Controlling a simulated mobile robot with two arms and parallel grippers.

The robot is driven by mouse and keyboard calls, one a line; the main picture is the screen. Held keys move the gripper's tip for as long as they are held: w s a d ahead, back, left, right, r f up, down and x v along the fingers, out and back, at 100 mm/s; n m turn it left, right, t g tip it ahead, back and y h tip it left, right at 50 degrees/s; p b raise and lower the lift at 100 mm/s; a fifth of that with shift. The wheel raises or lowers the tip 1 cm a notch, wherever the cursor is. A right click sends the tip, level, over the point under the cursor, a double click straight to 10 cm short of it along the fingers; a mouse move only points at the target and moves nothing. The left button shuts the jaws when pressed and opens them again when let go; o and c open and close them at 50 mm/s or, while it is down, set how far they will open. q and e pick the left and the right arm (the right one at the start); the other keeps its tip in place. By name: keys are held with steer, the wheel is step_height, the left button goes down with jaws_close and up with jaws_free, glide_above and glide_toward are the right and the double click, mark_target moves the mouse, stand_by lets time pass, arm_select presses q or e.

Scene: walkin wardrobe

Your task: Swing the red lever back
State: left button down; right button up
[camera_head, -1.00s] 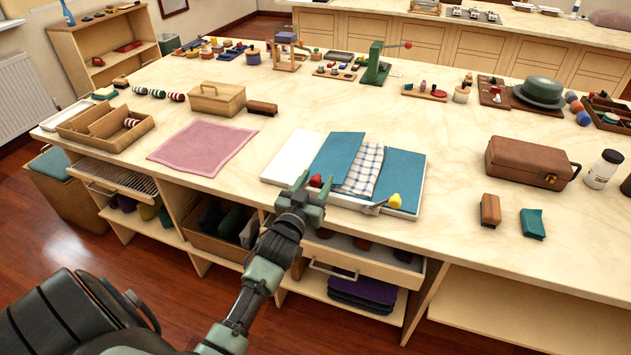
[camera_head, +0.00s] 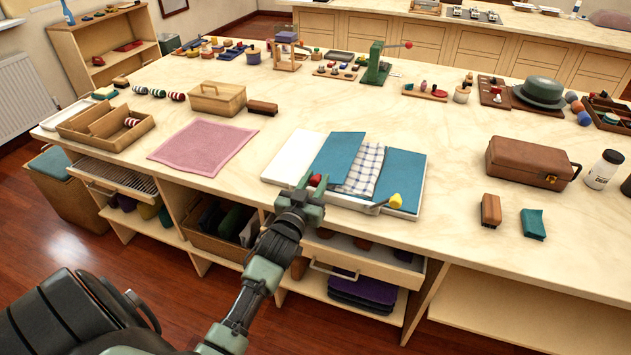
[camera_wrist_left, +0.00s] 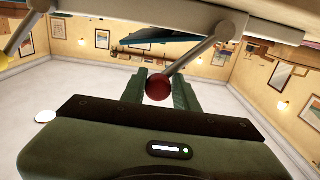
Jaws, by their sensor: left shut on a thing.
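The red lever's round knob (camera_head: 315,180) is at the front edge of a white folding board (camera_head: 285,165) with blue panels. My left gripper (camera_head: 314,186) is shut on this red knob. In the left wrist view the knob (camera_wrist_left: 159,87) sits between the two green fingers (camera_wrist_left: 159,92), and its grey rod (camera_wrist_left: 197,54) runs up to the right to the board's pale edge. A plaid cloth (camera_head: 361,178) lies on the board between blue panels. A second lever with a yellow knob (camera_head: 395,201) is at the board's front right. My right gripper is not in view.
A pink cloth (camera_head: 203,147) lies left of the board. A brown case (camera_head: 530,163), a brown brush (camera_head: 491,210) and a teal block (camera_head: 533,224) are to the right. An open drawer (camera_head: 365,262) sticks out under the tabletop.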

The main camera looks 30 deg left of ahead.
arm_select(q)
steer(key=shift+d+f, duration=0.25)
steer(key=shift+f, duration=0.1)
stand_by(0.3)
steer(key=shift+r, duration=0.1)
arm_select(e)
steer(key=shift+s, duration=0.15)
arm_select(q)
steer(key=shift+a+n, duration=0.1)
steer(key=shift+n, duration=0.2)
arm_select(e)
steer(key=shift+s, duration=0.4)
arm_select(q)
steer(key=shift+r, duration=0.1)
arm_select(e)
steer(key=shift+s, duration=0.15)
